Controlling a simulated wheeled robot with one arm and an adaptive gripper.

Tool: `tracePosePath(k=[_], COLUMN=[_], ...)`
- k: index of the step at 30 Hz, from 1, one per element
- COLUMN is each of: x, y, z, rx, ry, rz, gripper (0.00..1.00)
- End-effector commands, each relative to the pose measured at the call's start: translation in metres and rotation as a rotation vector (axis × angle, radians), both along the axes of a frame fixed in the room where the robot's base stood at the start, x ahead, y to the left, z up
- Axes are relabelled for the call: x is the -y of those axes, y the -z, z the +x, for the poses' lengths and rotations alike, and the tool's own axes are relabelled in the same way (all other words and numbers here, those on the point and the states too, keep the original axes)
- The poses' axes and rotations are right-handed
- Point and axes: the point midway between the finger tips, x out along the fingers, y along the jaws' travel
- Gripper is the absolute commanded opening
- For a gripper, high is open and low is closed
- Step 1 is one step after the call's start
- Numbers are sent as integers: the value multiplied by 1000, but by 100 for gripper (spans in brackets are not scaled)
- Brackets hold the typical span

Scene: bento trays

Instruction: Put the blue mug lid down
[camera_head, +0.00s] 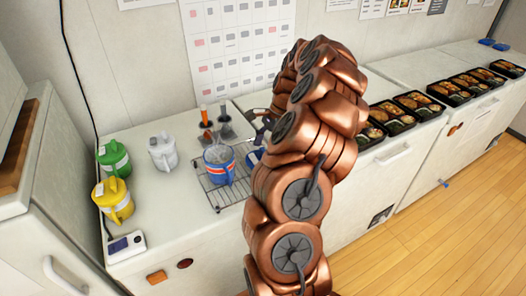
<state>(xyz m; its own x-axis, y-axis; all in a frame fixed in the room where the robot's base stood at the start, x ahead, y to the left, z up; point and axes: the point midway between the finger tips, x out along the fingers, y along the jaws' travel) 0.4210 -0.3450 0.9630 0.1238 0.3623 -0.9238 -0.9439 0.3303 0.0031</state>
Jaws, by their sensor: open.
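A blue mug (222,172) with an orange-red mark stands upright on a wire rack (208,188) on the white counter. Its top shows grey. A small blue object (255,157), possibly the blue mug lid, lies just right of the mug and is partly hidden by my copper-coloured arm. My gripper (256,126) shows only in part behind the arm, above and to the right of the mug. It is open, and no object shows between its fingers.
Several food trays (413,103) line the counter at right. A small white device (126,245) lies at front left.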

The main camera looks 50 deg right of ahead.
Motion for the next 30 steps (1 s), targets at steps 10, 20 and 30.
tracePosePath(k=[10,20,30], x=[19,31,39], y=[-42,-76,-97], z=[-5,-10,-13], rx=[3,2,2], ry=[2,0,1], rz=[-4,-3,-3], gripper=[71,71,71])
